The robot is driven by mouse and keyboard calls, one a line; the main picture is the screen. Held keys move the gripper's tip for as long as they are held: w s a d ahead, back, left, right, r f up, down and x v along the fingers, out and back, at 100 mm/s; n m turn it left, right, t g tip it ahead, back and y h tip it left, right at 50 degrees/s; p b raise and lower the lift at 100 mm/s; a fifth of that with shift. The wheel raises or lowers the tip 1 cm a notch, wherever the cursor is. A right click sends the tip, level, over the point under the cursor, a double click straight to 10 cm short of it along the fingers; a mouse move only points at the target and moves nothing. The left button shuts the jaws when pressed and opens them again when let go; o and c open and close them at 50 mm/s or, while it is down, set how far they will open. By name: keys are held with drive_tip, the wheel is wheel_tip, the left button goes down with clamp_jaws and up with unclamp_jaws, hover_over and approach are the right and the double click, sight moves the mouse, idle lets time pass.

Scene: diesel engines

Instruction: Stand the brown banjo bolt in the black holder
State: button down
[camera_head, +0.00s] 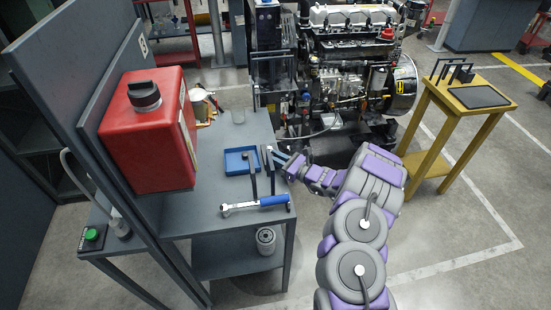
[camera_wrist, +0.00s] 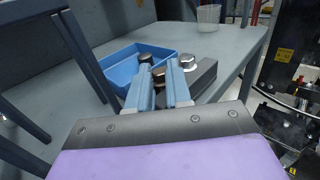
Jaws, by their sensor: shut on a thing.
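My gripper (camera_head: 281,157) reaches over the bench's right edge. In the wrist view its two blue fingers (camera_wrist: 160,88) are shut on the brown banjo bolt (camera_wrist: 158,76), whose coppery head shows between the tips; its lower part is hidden. A dark block, which looks like the black holder (camera_wrist: 205,74), lies just beyond and right of the fingers. In the head view the holder (camera_head: 267,157) is small and partly hidden by the gripper. I cannot tell whether the bolt touches it.
A blue tray (camera_head: 228,162) lies left of the gripper. A silver-topped piece (camera_wrist: 188,60) and a dark round cap (camera_wrist: 146,58) are close to the fingertips. A blue-handled ratchet (camera_head: 250,204) lies at the front of the bench. A red tank (camera_head: 140,140) stands left.

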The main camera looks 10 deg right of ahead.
drive_tip(key=shift+s+f, duration=0.2)
drive_tip(key=shift+f, duration=0.45)
drive_tip(key=c, duration=1.1)
unclamp_jaws()
drive_tip(key=shift+s+f, duration=0.1)
drive_tip(key=shift+o, duration=0.3)
drive_tip(key=shift+r, duration=0.2)
drive_tip(key=r+p+v, duration=0.1)
drive_tip(key=p+v, duration=0.2)
drive_tip(key=v, duration=0.8)
